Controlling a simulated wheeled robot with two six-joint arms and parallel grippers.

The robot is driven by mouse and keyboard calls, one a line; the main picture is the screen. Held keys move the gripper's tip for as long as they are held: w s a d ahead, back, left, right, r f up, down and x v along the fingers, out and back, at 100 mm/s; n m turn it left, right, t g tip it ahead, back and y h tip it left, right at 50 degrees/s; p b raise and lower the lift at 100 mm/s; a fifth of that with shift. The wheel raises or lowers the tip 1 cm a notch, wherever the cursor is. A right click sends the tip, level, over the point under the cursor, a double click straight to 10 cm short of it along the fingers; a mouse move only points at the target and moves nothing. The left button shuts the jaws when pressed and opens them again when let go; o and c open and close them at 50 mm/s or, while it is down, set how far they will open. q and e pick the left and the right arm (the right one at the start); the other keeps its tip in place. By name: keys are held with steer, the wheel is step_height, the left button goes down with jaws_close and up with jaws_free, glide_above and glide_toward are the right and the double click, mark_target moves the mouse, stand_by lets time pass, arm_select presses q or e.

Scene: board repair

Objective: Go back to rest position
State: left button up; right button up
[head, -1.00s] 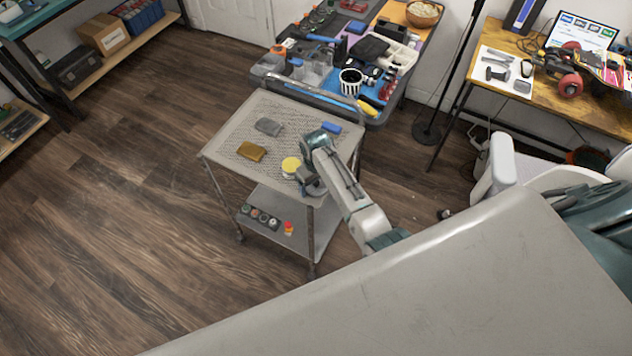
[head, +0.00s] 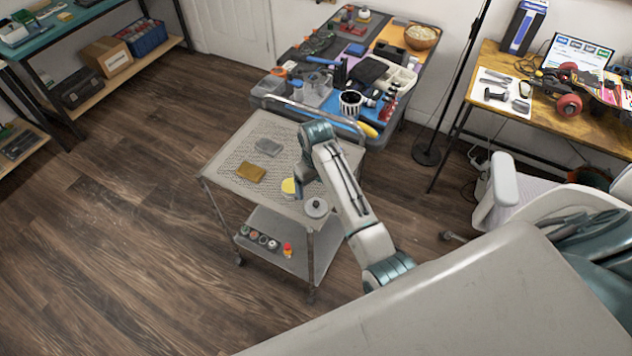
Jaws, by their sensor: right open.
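My right arm reaches in from the lower right over a grey perforated trolley (head: 232,172). My right gripper (head: 301,186) points down over the trolley's top shelf, beside a yellow-topped round item (head: 289,186) that it partly covers. It is open and seems empty; its fingertips are small and hard to make out. A round grey-white lidded item (head: 316,207) sits near the trolley's front right corner, apart from the gripper. My left gripper is not in view.
A grey sponge-like block (head: 268,147) and a brown block (head: 251,173) lie on the trolley. Several small round items (head: 262,240) stand on its lower shelf. A cluttered workbench (head: 420,72) stands behind; a white chair (head: 502,200) is at right. The floor at left is clear.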

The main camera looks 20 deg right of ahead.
steer(key=shift+r, duration=0.7)
steer(key=s+d+f+m+t, duration=0.1)
steer(key=s+d, duration=0.1)
steer(key=s, duration=0.7)
steer(key=s+d+f+t, duration=0.1)
steer(key=s, duration=0.7)
steer(key=s+r+t, duration=0.1)
steer(key=s+r, duration=0.3)
steer(key=s, duration=0.3)
steer(key=s+r+t, duration=0.1)
steer(key=s+r, duration=0.3)
steer(key=s, duration=0.3)
steer(key=d+f+g+b, duration=0.25)
steer(key=f+b, duration=0.25)
steer(key=f, duration=3.2)
steer(key=s+d+f+b, duration=0.2)
steer(key=s+f+b, duration=0.1)
steer(key=s+f, duration=1.5)
step_height(320, 180, down, 4)
steer(key=shift+s+r+m+h+b, duration=0.2)
steer(key=shift+s+m+h+b, duration=0.1)
steer(key=shift+m+h+b, duration=0.1)
